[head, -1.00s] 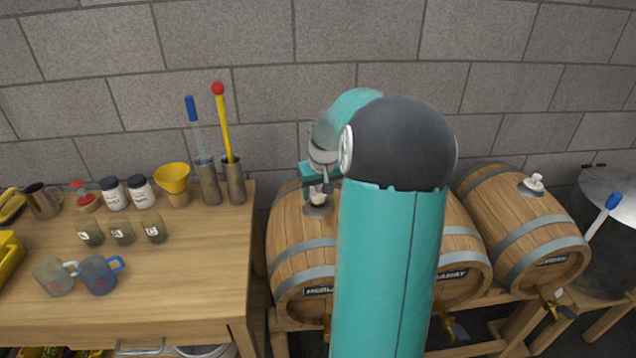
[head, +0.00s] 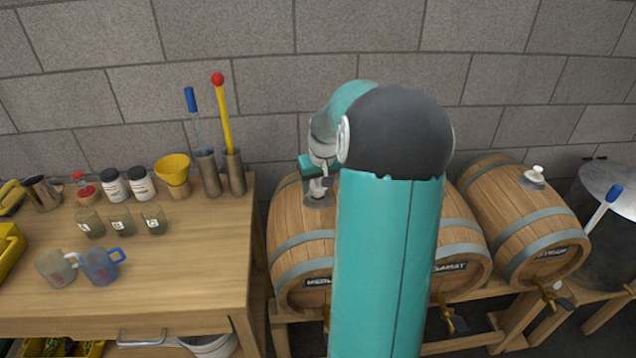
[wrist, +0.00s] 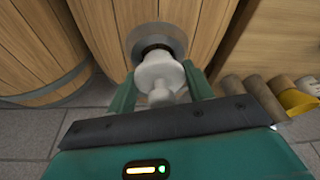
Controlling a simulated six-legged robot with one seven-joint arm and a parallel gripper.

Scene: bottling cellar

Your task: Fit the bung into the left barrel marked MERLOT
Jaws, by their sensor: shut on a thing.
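The left barrel (head: 300,235) lies on a wooden stand, its label (head: 318,282) partly covered by my arm; the letters that show read like the start of MERLOT. A metal ring with a dark bung hole (wrist: 157,48) is on its top. My gripper (wrist: 160,88) is shut on the white bung (wrist: 160,72), with a finger on each side. The bung is right at the hole, and some of the dark opening shows past its far edge. I cannot tell whether its tip is inside. In the head view my gripper (head: 318,185) is over the ring.
A middle barrel (head: 462,240) is partly behind my arm. A right barrel (head: 520,215) has a white bung (head: 536,175) in its top. A wooden table (head: 200,265) with mugs, jars and a yellow funnel (head: 172,170) stands close on the left. A metal drum (head: 605,180) is at far right.

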